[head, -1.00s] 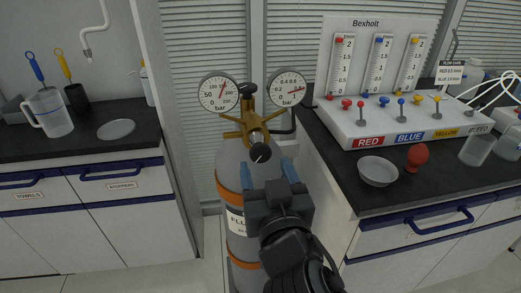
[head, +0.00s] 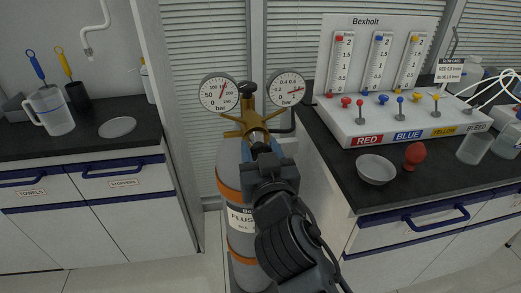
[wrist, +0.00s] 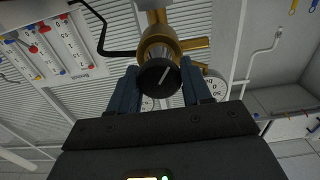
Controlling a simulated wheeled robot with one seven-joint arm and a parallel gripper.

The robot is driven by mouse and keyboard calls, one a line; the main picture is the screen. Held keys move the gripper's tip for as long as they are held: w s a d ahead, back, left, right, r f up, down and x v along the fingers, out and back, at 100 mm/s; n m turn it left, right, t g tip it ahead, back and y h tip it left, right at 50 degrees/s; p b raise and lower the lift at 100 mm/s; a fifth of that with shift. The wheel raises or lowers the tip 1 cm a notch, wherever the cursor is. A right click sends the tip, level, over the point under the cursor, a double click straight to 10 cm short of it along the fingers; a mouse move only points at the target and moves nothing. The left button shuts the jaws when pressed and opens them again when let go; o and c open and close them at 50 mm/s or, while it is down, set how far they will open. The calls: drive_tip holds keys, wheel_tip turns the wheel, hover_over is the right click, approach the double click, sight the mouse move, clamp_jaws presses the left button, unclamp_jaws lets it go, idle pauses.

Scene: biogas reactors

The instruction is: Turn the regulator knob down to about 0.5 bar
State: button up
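The black regulator knob (wrist: 158,84), with a white mark line slanting up to the right, sits on the brass regulator (head: 240,132) atop the grey gas cylinder (head: 232,175). My gripper (wrist: 159,82) has its two blue fingers on either side of the knob. I cannot tell whether they press on it. In the head view my gripper (head: 262,148) hides the knob. The right gauge (head: 287,88), marked in bar, has its red needle pointing right and slightly up; the exact value is too small to read. The left gauge (head: 219,93) has its needle pointing up right.
The right counter holds the Bexholt flow panel (head: 400,125), a white dish (head: 375,168) and a red bulb (head: 414,155) close to my arm. The left counter holds a jug (head: 51,112) and a grey disc (head: 117,127).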

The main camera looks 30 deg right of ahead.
drive_tip(key=c, duration=0.5)
drive_tip(key=shift+o, duration=0.2)
drive_tip(key=shift+n, duration=0.5)
drive_tip(key=n, duration=0.3)
drive_tip(key=shift+a+p, duration=0.1)
drive_tip(key=shift+p, duration=0.25)
drive_tip(key=n+p, duration=0.1)
drive_tip(key=n, duration=0.2)
drive_tip(key=shift+n, duration=0.3)
drive_tip(key=n+p, duration=0.1)
drive_tip(key=n, duration=0.2)
drive_tip(key=shift+a+n, duration=0.1)
drive_tip(key=shift+n, duration=0.2)
drive_tip(key=shift+w+f+n+p, duration=0.15)
drive_tip(key=shift+n+p, duration=0.8)
drive_tip(key=shift+n, duration=0.85)
